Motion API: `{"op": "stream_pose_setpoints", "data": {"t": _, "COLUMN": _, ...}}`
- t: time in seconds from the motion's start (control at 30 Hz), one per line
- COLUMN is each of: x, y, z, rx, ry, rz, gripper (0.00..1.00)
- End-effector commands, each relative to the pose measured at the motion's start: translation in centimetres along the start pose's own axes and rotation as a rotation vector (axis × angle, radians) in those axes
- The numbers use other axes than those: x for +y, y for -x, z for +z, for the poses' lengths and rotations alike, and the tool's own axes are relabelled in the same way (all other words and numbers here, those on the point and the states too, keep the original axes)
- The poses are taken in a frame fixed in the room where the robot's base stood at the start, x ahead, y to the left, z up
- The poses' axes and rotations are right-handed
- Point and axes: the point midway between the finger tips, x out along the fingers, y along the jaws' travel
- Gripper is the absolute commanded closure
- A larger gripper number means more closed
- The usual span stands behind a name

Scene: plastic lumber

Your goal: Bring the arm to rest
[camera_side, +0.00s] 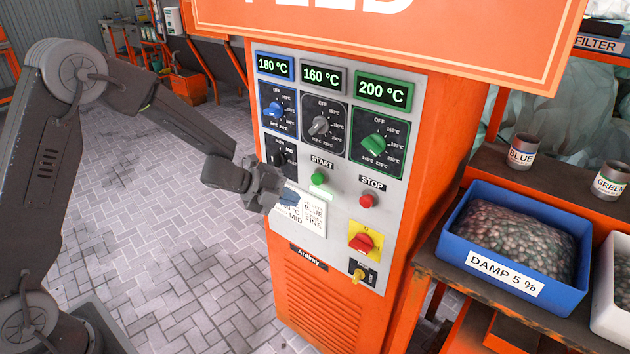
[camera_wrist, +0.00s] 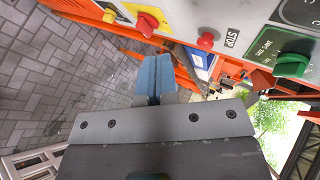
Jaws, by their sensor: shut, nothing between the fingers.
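My gripper (camera_side: 291,199) is in front of the lower left of the control panel (camera_side: 400,150), partly covering the white recipe card (camera_side: 312,222). In the wrist view its blue fingers (camera_wrist: 153,78) are together with nothing between them. A gap to the panel cannot be judged from the side view. The blue knob (camera_side: 275,110), grey knob (camera_side: 319,125) and green knob (camera_side: 374,145) sit under displays reading 180, 160 and 200 °C. The green START button (camera_side: 318,178) appears lit. The red STOP button (camera_side: 368,201) is to its right.
A red rotary switch (camera_side: 361,242) on a yellow plate and a yellow key switch (camera_side: 358,275) are lower on the orange cabinet (camera_side: 330,310). A blue bin (camera_side: 515,275) labelled DAMP 5 % stands on the right bench. Open paved floor (camera_side: 150,220) lies left of the cabinet.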

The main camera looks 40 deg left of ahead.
Motion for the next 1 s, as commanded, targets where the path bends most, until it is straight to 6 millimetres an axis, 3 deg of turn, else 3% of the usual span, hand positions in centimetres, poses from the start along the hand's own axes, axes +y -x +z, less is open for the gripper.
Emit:
{"op": "stream_pose_setpoints", "data": {"t": 0.53, "x": -0.1, "y": 0.0, "z": 0.0, "rx": -0.001, "ry": 0.001, "rz": -0.001, "gripper": 1.0}}
{"op": "stream_pose_setpoints", "data": {"t": 0.67, "x": -1.4, "y": 0.9, "z": 0.2, "rx": -0.058, "ry": 0.038, "rz": -0.015, "gripper": 1.0}}
{"op": "stream_pose_setpoints", "data": {"t": 0.77, "x": -3.6, "y": 3.1, "z": 0.5, "rx": -0.176, "ry": 0.135, "rz": -0.043, "gripper": 1.0}}
{"op": "stream_pose_setpoints", "data": {"t": 0.9, "x": -6.6, "y": 8.2, "z": 0.4, "rx": -0.392, "ry": 0.377, "rz": -0.098, "gripper": 1.0}}
{"op": "stream_pose_setpoints", "data": {"t": 1.0, "x": -7.4, "y": 12.2, "z": -0.5, "rx": -0.523, "ry": 0.585, "rz": -0.133, "gripper": 1.0}}
